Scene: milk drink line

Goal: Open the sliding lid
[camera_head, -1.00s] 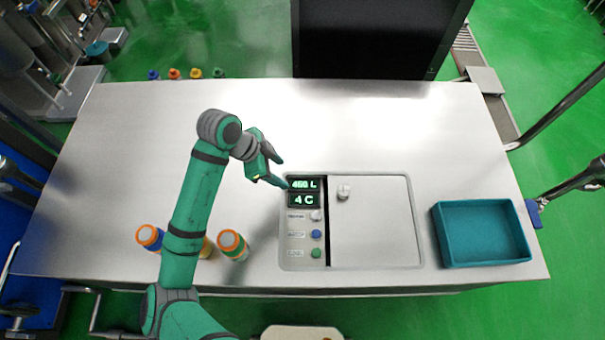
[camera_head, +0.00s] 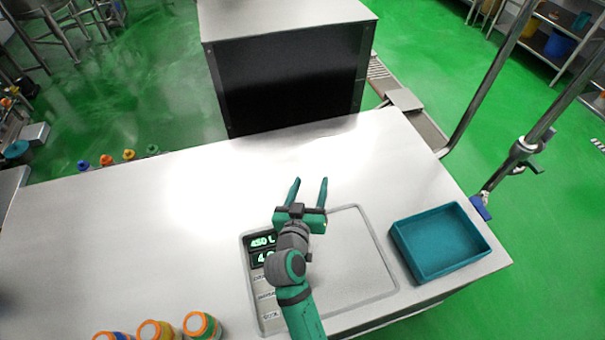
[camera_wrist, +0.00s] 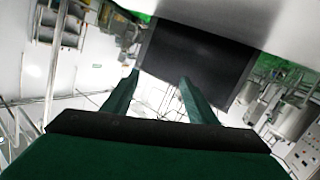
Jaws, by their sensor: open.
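The sliding lid (camera_head: 358,262) is a flat metal panel set in the steel counter, right of a small control panel (camera_head: 259,258) with green readouts. The lid looks shut. Its small knob is hidden behind my arm. My gripper (camera_head: 307,184) is open and empty, above the counter around the lid's far edge, with its fingers pointing away toward the back. In the wrist view, the two green fingers (camera_wrist: 157,90) are spread with nothing between them, and the lid is not recognisable there.
A teal tray (camera_head: 440,242) stands on the counter right of the lid. Several orange-capped bottles (camera_head: 160,329) stand at the front left. A dark-fronted cabinet (camera_head: 290,85) stands behind the counter. The counter left of the control panel is largely clear.

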